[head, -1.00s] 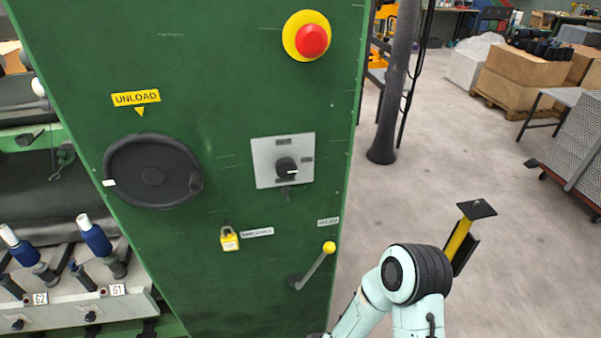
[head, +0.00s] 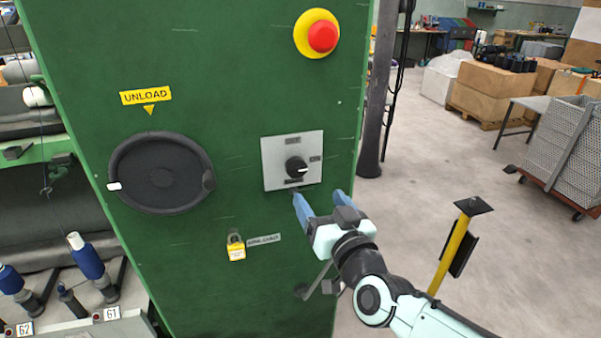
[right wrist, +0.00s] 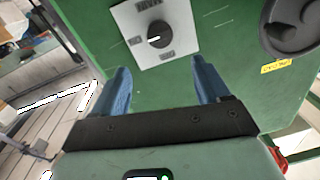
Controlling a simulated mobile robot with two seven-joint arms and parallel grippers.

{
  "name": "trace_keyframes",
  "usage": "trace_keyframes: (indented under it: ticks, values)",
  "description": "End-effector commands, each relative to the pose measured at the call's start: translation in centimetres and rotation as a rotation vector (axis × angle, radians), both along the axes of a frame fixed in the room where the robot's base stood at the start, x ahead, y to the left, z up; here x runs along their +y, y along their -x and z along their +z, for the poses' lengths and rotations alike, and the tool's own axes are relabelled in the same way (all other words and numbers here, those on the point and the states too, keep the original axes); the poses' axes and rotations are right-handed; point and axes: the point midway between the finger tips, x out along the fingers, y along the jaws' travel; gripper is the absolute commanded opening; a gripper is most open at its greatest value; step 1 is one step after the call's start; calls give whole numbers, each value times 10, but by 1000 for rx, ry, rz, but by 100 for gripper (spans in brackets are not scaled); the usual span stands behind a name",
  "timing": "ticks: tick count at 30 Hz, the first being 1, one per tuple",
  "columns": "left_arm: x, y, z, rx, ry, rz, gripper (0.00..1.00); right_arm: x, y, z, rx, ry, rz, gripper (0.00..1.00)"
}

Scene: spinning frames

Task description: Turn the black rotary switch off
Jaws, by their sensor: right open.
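The black rotary switch (head: 297,167) sits on a pale square plate (head: 276,150) on the green machine panel. Its white mark points right in the head view. The switch (right wrist: 159,35) also shows in the right wrist view, beyond and between the fingers. My right gripper (head: 320,200) is open and empty, just below the plate, with its two blue fingers apart. In the right wrist view the gripper (right wrist: 160,85) points at the panel and its fingers do not touch the switch. My left gripper is not in view.
A red and yellow push button (head: 322,37) is above the plate. A black handwheel (head: 160,173) is at the left, and a yellow padlock (head: 236,248) hangs below. A lever (head: 318,278) is partly hidden behind my right arm.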

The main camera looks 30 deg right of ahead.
Motion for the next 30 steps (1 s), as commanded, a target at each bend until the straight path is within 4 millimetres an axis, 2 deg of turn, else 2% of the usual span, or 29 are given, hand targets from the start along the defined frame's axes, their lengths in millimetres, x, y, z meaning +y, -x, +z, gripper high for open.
trace_keyframes:
  ticks: [9,15,21,30]
  values:
    - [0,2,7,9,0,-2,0,-11,-67,-1,4,-3,1,75]
    - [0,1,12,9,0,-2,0,-17,-99,-1,3,-1,0,75]
    - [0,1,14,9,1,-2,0,-20,-113,-1,2,-1,-1,75]
    - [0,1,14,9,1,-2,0,-20,-115,-1,2,-1,-1,75]
